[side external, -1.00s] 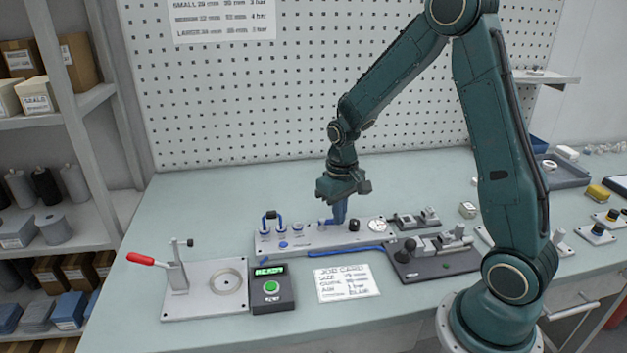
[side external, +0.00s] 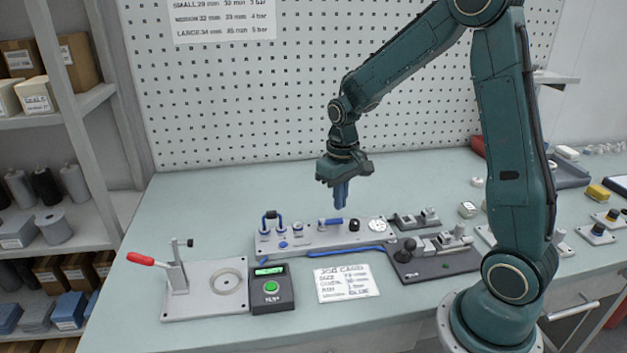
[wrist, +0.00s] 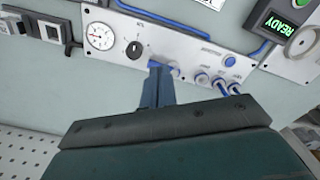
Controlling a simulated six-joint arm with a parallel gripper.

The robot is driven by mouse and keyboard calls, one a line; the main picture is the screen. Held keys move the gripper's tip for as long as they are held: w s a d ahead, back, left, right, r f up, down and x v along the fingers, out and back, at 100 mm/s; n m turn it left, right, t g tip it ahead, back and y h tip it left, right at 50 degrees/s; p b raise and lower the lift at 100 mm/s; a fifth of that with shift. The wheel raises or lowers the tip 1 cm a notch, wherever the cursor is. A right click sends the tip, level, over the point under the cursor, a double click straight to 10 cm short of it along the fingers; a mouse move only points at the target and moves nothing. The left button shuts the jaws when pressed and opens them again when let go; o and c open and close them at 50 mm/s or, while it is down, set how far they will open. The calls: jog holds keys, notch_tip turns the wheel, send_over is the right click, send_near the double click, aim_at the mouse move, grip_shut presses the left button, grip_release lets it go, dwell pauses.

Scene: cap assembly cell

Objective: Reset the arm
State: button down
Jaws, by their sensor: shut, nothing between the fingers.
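My gripper (side external: 341,203) hangs over the back of the air panel, its blue fingers pointing down, shut and empty. The fingers also show in the wrist view (wrist: 158,75), in front of the panel. The grey panel (side external: 310,237) carries several blue fittings on its left, a blue lever (side external: 331,221), a black knob (side external: 354,224) and a round gauge (side external: 377,225). The fingertips look apart from the panel and its lever.
A clamp stand (side external: 180,280) with a red handle, a control box (side external: 271,290) with a lit green display and a job card (side external: 346,283) lie in front. A dark fixture plate (side external: 435,262) is to the right. The table behind the panel is clear.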

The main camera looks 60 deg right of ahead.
jog(key=shift+r, duration=0.15)
jog(key=s+a+r+n+t, duration=0.1)
jog(key=s+a+r+t, duration=0.1)
jog(key=s+a+r, duration=0.3)
jog(key=s+a+r+n+t, duration=0.2)
jog(key=s+a+r, duration=0.3)
jog(key=s+r, duration=0.5)
jog(key=shift+s+a+t, duration=0.2)
jog(key=shift+s+t, duration=0.6)
jog(key=shift+s, duration=0.75)
jog(key=shift+r, duration=0.1)
